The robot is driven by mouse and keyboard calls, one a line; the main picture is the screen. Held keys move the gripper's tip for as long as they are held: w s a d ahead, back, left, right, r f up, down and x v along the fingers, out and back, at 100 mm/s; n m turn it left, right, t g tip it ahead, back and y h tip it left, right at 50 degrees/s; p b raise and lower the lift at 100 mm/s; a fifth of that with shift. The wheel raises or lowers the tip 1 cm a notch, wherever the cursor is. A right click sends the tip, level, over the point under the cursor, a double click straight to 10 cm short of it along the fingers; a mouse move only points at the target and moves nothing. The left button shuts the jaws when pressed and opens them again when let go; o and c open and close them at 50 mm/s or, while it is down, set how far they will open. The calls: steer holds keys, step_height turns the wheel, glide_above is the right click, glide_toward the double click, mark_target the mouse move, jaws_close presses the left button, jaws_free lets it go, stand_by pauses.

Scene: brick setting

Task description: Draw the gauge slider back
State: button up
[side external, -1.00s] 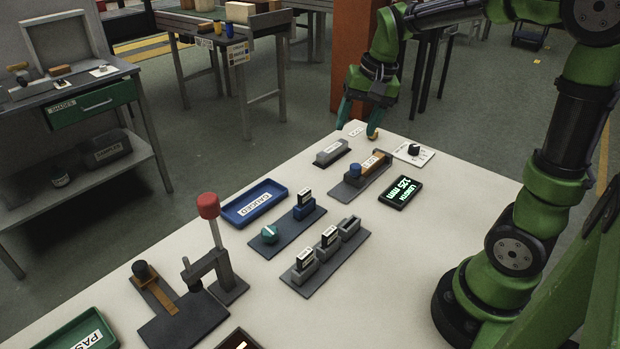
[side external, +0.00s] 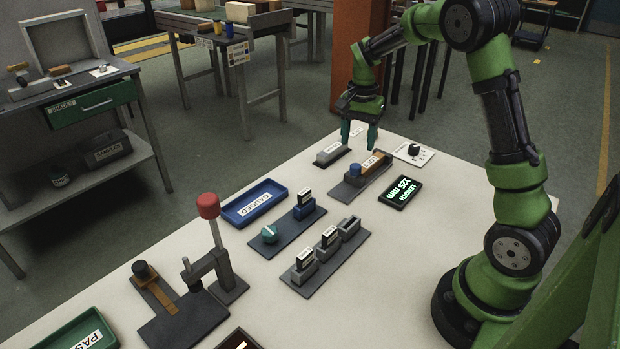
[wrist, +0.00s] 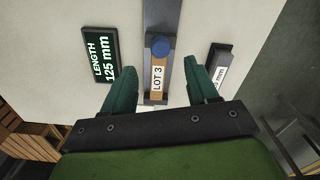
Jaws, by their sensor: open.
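The gauge (side external: 344,192) is a grey base on the white table with a blue round knob (side external: 355,170) on its slider. An orange-brown piece labelled LOT 3 (wrist: 158,76) lies on the gauge beside the knob. The knob also shows in the wrist view (wrist: 160,47). My gripper (side external: 359,142) is open and empty, pointing down above the far end of the gauge. In the wrist view its green fingers (wrist: 162,88) stand apart on either side of the gauge line. The length display (side external: 401,193) reads 125 mm.
A grey block with a label (side external: 331,153) lies left of the gauge. A white plate with a black knob (side external: 413,152) is to the right. A blue tray (side external: 240,213) and a blue holder (side external: 287,229) stand nearer the camera.

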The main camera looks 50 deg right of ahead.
mark_target(355, 166)
step_height(355, 166, down, 8)
steer(key=shift+r, duration=0.25)
jaws_close()
stand_by(0.3)
